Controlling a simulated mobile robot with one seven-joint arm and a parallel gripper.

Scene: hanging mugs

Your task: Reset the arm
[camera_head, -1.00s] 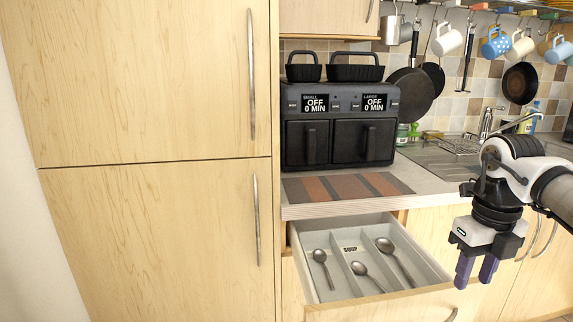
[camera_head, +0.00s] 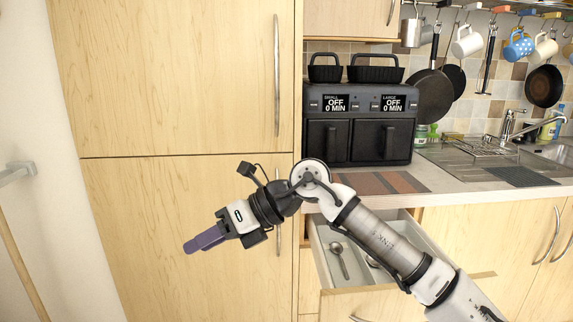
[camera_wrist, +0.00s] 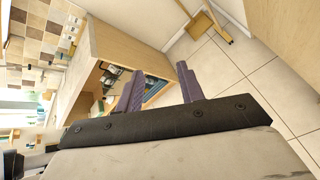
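My gripper (camera_head: 192,246) is stretched out to the left in the head view, in front of the tall wooden cabinet, with its purple fingers pointing left and slightly down. In the wrist view the two fingers (camera_wrist: 160,71) stand apart with nothing between them, so my gripper is open and empty. My forearm crosses in front of the open drawer and hides part of it.
The open cutlery drawer (camera_head: 320,249) juts out below the counter, with a spoon (camera_head: 338,261) showing. A dual air fryer (camera_head: 360,105) stands on the counter. Mugs and pans hang at the right. The wrist view shows tiled floor (camera_wrist: 235,75) and a yellow dustpan-like object (camera_wrist: 201,25).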

